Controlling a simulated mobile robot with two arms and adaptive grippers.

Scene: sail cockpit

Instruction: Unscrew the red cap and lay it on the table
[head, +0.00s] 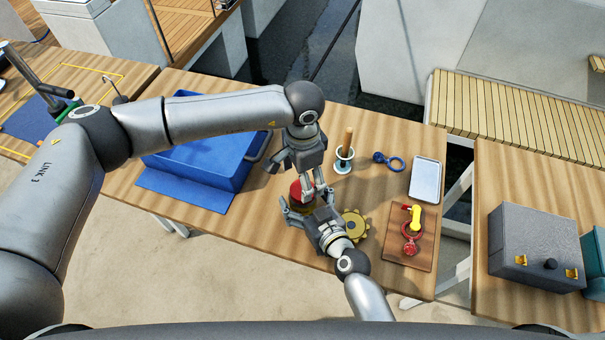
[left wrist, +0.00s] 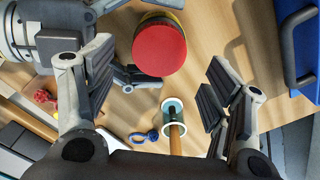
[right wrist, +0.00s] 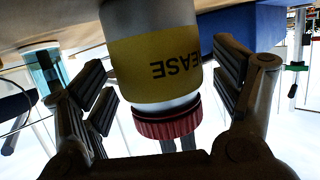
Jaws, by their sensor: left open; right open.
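The red cap (head: 296,188) sits on a white grease container with a yellow label (right wrist: 155,60), which stands on the wooden table. The cap shows as a red disc in the left wrist view (left wrist: 159,50) and with a ribbed rim in the right wrist view (right wrist: 167,125). My left gripper (head: 312,188) comes down from above, open and empty, close to the cap. My right gripper (head: 306,212) is open, low at the container's near side, with its fingers on either side of the container. I cannot tell whether they touch it.
A blue bin (head: 205,150) stands to the left. A wooden-handled tool in a holder (head: 345,150), a blue shackle (head: 388,161), a yellow gear (head: 354,225), a pale tray (head: 426,180) and a board (head: 395,245) with red and yellow hardware lie to the right. Bare table shows between them.

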